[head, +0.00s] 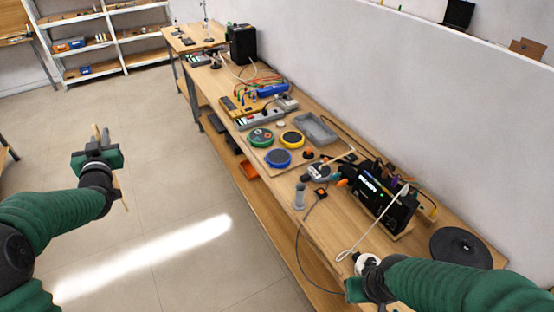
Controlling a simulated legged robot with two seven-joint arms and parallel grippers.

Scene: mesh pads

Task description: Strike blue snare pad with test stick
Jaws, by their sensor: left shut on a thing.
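The blue snare pad (278,158) is a round pad with a blue rim and dark mesh top, lying on a board on the long wooden bench. My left gripper (100,142) is shut on the test stick (122,192), a thin light-wood stick whose ends show above and below the gripper. It holds the stick over the open floor, left of the bench and well apart from the blue pad. My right gripper (357,285) is low over the bench's near edge, partly hidden by its own arm; its fingers do not show clearly.
A green pad (261,137) and a yellow pad (291,138) lie right beside the blue one. A grey tray (316,129) is behind them. A black device (384,199), a white cord (372,229) and a dark round pad (461,248) crowd the near bench. The floor at left is clear.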

